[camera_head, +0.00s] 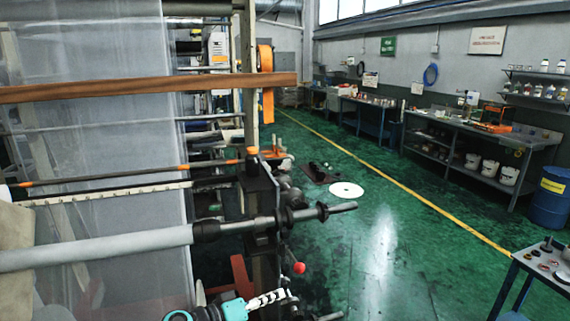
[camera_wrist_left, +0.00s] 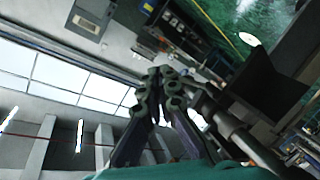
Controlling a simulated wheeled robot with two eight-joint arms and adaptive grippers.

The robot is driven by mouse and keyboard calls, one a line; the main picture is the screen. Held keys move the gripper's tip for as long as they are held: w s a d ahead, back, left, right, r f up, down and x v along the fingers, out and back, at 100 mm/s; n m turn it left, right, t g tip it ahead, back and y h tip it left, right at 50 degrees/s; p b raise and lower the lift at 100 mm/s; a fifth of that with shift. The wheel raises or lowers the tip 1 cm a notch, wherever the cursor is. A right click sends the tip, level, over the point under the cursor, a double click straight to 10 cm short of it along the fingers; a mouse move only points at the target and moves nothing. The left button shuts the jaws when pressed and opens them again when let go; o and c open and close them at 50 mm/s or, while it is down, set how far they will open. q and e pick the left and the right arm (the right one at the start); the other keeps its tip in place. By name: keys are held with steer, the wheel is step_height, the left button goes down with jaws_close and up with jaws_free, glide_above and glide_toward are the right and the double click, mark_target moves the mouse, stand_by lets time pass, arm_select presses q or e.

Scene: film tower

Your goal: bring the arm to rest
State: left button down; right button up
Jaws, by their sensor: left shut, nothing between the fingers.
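My left gripper (camera_head: 280,295) shows low in the head view, at the end of a teal wrist, with its fingers pointing right. It is just below the film tower's grey roller (camera_head: 110,247) and its shaft end. In the left wrist view the fingers of my left gripper (camera_wrist_left: 160,76) meet at the tips with nothing held between them. My right gripper is in neither view.
The film tower's frame and clear film sheet (camera_head: 100,120) fill the left side. A red-knobbed lever (camera_head: 299,268) stands close to the gripper. The green floor (camera_head: 375,250) is open to the right. A small cart (camera_head: 545,265) stands at the right edge.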

arm_select(q)
steer(key=s+a+f+g+y, duration=0.1)
steer(key=s+a+f+y, duration=0.2)
steer(key=s+a+y, duration=0.3)
steer(key=s+a+f+n+g+y, duration=0.1)
steer(key=s+a+f+y, duration=0.2)
steer(key=s, duration=1.2)
steer(key=a+y, duration=0.3)
steer(key=a, duration=0.3)
steer(key=shift+s+f+y, duration=0.25)
steer(key=shift+y, duration=0.05)
